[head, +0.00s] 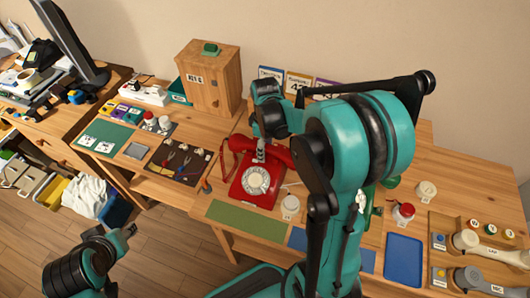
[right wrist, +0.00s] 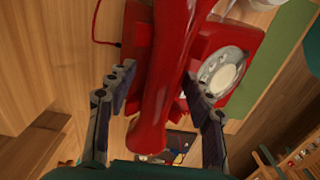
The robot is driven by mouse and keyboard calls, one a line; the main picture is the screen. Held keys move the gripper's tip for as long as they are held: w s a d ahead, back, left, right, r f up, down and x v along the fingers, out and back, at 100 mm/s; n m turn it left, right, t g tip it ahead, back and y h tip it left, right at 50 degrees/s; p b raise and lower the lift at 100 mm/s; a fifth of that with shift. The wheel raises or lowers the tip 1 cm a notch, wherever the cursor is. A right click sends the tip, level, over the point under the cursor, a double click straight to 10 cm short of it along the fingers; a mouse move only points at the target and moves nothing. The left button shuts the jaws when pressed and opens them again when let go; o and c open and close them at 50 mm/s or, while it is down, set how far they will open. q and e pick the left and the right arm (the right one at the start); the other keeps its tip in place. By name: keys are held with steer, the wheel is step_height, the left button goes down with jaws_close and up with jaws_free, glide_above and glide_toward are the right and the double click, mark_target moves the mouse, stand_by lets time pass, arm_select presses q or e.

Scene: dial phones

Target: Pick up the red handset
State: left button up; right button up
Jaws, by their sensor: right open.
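The red dial phone (head: 257,181) stands on the wooden workbench, its pale dial facing up. Its red handset (head: 277,153) lies across the top and is partly hidden by my right gripper (head: 261,150). In the right wrist view the handset (right wrist: 153,105) runs lengthwise between the two fingers of the right gripper (right wrist: 160,95). The fingers are apart, one on each side of the handset; contact is hard to tell. The phone body (right wrist: 225,62) and its dial show behind it. Only a part of my left arm shows at the lower left, with no gripper visible.
A wooden cabinet (head: 209,80) stands behind the phone to the left. A dark tool mat (head: 177,162) lies left of the phone. A green mat (head: 246,220) lies in front, a blue tray (head: 403,258) to the right.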

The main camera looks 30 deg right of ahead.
jaws_close()
